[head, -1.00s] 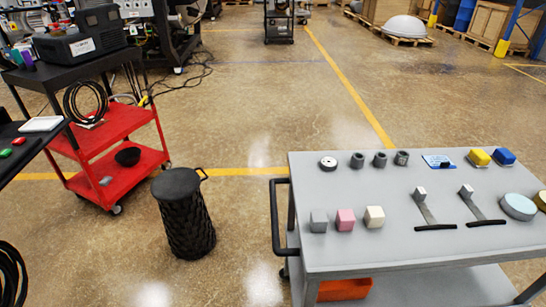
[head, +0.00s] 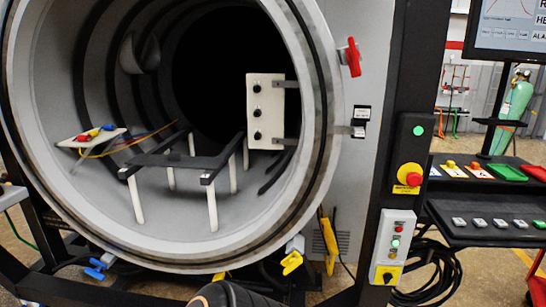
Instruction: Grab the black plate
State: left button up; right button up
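The open round furnace chamber (head: 150,240) fills the left and middle of the head view. Inside it, a flat black U-shaped frame (head: 178,160) rests on several white legs. I cannot tell whether this frame is the black plate; no separate loose black plate can be made out. A white upright panel (head: 265,105) with black round knobs stands at the right inside the chamber. Neither of my grippers is in view.
A small white shelf (head: 92,138) with coloured pieces and wires is inside left. The chamber rim (head: 316,110) bounds the opening. To the right are a control post with a red emergency button (head: 410,176), a black tray (head: 485,227) and a monitor (head: 508,28).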

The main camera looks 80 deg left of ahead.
aim_at(175, 160)
jog(key=u, duration=3.05)
